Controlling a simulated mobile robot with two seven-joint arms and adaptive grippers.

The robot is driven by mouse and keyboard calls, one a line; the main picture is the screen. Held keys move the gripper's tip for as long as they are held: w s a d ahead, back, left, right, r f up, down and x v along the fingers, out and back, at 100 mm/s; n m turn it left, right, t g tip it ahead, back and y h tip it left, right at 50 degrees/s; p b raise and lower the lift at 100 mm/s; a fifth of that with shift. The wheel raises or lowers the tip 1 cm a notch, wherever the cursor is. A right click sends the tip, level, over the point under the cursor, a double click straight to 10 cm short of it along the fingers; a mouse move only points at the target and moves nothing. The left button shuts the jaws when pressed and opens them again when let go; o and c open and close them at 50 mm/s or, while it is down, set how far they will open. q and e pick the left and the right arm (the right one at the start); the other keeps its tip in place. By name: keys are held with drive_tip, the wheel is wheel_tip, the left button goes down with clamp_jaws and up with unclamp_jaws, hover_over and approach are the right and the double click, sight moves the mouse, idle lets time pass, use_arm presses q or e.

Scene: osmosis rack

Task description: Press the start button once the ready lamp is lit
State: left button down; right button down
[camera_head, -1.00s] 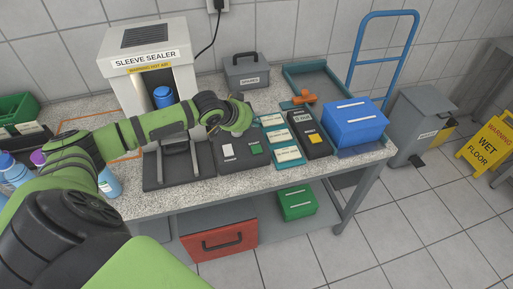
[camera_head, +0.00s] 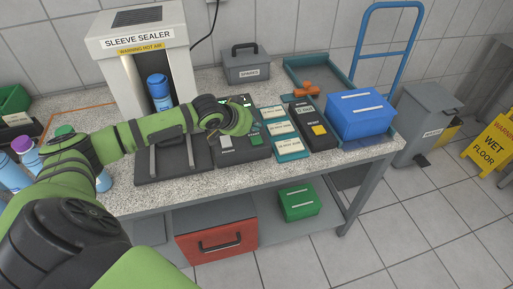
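The sleeve sealer (camera_head: 178,52) is a pale machine at the back left of the table, with a blue bottle (camera_head: 159,92) in its opening. A dark control box (camera_head: 240,152) in front of it carries a pale switch or button (camera_head: 226,143) and a green button (camera_head: 256,139); their labels are too small to read. My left gripper (camera_head: 240,120) is over the back of this box and hides part of its top. Its fingers cannot be made out. I cannot make out a ready lamp or whether it is lit. My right gripper is out of view.
Right of the control box stand teal label trays (camera_head: 291,157), a dark box with a yellow button (camera_head: 319,129) and a blue box (camera_head: 361,116). A grey spares box (camera_head: 246,67) is behind. Bottles (camera_head: 22,146) stand at the left.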

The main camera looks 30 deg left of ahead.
sight(259, 137)
use_arm(q)
wheel_tip(259, 137, down, 2)
drive_tip(key=shift+f, duration=0.15)
idle(1.4)
drive_tip(key=shift+f, duration=0.45)
drive_tip(key=shift+f, duration=0.4)
idle(0.6)
drive_tip(key=shift+r+p, duration=0.8)
drive_tip(key=shift+p, duration=0.1)
